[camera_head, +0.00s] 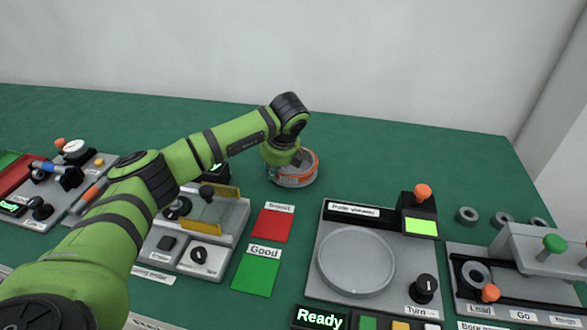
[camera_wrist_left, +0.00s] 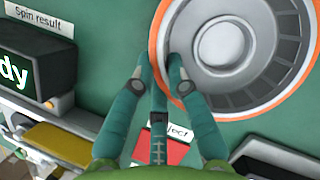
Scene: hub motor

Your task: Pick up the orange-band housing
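The orange-band housing (camera_head: 294,180) is a round grey part with an orange band, at the back middle of the green table. In the left wrist view the housing (camera_wrist_left: 281,75) shows its ribbed inside and a round centre hub. My left gripper (camera_head: 297,158) is at its rim. In the left wrist view the fingers of that gripper (camera_wrist_left: 160,62) lean together. One fingertip overlaps the inside of the rim and another is just outside the orange band. I cannot tell whether they press on the rim, or whether the housing is off the table. My right gripper is not in view.
A red card (camera_head: 272,225) and a green Good card (camera_head: 256,276) lie in front of the housing. A tester with yellow guards (camera_head: 210,210) stands left. A station with a round plate (camera_head: 356,262) is front right. Table behind and right of the housing is clear.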

